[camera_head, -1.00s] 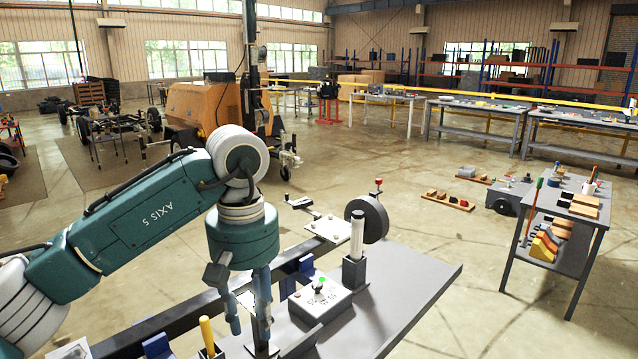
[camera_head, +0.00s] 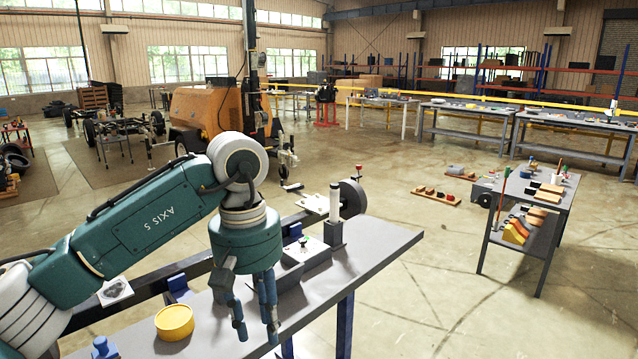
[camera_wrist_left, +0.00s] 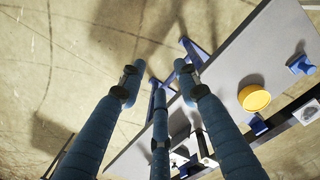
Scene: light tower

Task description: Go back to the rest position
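My left gripper (camera_head: 256,332) hangs from the green arm at the lower middle of the head view, by the front edge of the grey bench (camera_head: 352,262). In the left wrist view its three blue fingers (camera_wrist_left: 158,78) are spread with nothing between them. Bare floor shows beyond the fingertips, and the bench (camera_wrist_left: 225,85) lies to their right. My right gripper is in neither view.
A yellow round tin (camera_head: 174,321) stands on the bench left of my gripper. A grey box (camera_head: 302,251) and an upright white cylinder (camera_head: 335,205) stand behind it. A cart (camera_head: 530,215) with tools is at right. Floor between is open.

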